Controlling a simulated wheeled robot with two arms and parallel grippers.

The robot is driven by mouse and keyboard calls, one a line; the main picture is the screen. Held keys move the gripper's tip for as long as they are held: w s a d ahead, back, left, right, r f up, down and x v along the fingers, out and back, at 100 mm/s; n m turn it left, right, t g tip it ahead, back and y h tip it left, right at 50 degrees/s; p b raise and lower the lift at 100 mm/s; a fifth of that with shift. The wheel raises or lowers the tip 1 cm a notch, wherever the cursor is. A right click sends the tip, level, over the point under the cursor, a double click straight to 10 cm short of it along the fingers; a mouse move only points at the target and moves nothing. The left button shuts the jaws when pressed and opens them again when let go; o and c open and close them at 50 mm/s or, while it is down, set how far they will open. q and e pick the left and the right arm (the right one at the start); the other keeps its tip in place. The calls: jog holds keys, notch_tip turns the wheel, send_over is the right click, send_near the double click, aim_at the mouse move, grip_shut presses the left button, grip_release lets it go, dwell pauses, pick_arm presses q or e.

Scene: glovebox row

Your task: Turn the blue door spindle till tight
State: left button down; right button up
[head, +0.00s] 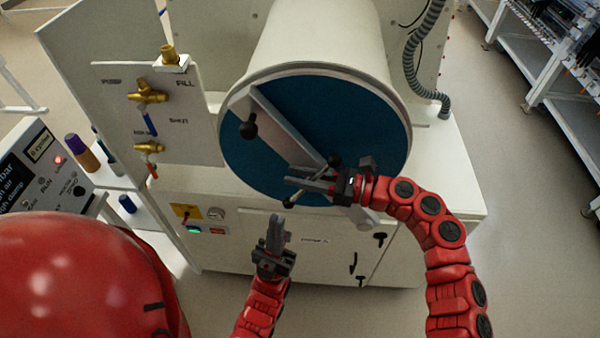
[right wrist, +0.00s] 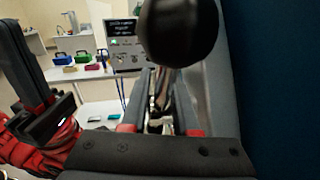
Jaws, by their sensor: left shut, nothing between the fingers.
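The round blue door (head: 290,130) closes the front of the large pale cylinder, with a grey bar across it. The spindle handle sits low on the door, with a black ball knob (head: 333,160) above my right gripper and another (head: 289,202) below it; its hub is mostly hidden. My right gripper (head: 300,178) reaches in from the right, its fingers apart at the handle. In the right wrist view a black ball (right wrist: 180,30) looms just beyond the fingers; whether they clamp a spoke is unclear. My left gripper (head: 277,225) is shut and empty, below the door.
Another black knob (head: 248,130) hangs near the bar's upper end. A valve panel (head: 150,110) with brass fittings stands to the left, beside a control box (head: 45,170). A ribbed grey hose (head: 415,60) runs at the right. Open floor lies further right, before a shelf rack (head: 550,80).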

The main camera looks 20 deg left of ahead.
grip_shut()
dwell(1.4)
